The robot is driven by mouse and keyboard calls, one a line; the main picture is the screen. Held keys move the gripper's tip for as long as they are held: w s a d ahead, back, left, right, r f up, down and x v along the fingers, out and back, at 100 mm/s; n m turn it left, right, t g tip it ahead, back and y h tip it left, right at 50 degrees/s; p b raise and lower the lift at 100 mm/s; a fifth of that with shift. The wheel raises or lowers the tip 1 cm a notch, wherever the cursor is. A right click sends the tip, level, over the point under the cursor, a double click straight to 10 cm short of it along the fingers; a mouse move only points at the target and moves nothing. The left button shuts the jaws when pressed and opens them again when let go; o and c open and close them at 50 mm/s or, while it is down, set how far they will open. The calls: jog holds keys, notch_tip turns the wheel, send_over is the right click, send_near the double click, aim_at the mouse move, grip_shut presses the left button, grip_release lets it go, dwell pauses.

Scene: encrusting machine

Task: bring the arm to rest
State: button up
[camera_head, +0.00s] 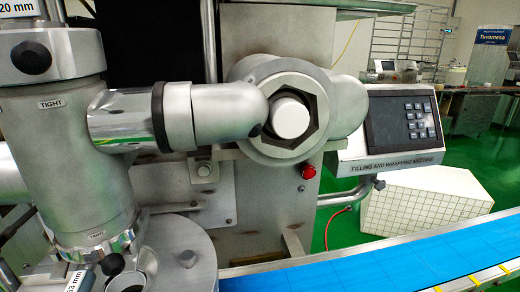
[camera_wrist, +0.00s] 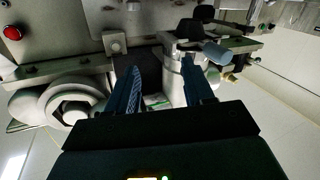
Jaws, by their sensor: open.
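My gripper (camera_wrist: 160,92) shows in the wrist view, with its two dark blue fingers apart and nothing visible between them. The encrusting machine lies beyond the fingers in that view, appearing turned over. Its large hex-nut fitting (camera_wrist: 75,105) is left of the fingers and a metal cylinder (camera_wrist: 180,75) is behind the right finger. In the head view the machine (camera_head: 190,190) fills the left and middle, with a metal cylinder (camera_head: 70,165) and the hex-nut fitting (camera_head: 290,115). My gripper is not seen in the head view.
A blue conveyor belt (camera_head: 390,270) runs along the lower right. A control panel with a keypad (camera_head: 402,122) and a red button (camera_head: 308,172) are on the machine. A white gridded block (camera_head: 425,200) stands on the green floor behind the belt. Racks and tables are farther back.

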jog(key=s+d+f+m+h, duration=0.1)
jog(key=s+d+f+h, duration=0.15)
jog(key=d, duration=0.45)
jog(key=s+d+f+m+h, duration=0.1)
jog(key=s+d+f+m, duration=0.1)
jog(key=s+d+f, duration=0.3)
jog(key=d+f+m+h, duration=0.1)
jog(key=d+f, duration=0.1)
jog(key=d, duration=0.6)
jog(key=s+d+m+h, duration=0.5)
jog(key=s+d, duration=0.5)
jog(key=s, duration=0.4)
jog(key=shift+d+r, duration=0.25)
jog(key=shift+s+h, duration=0.1)
jog(key=shift+h, duration=0.15)
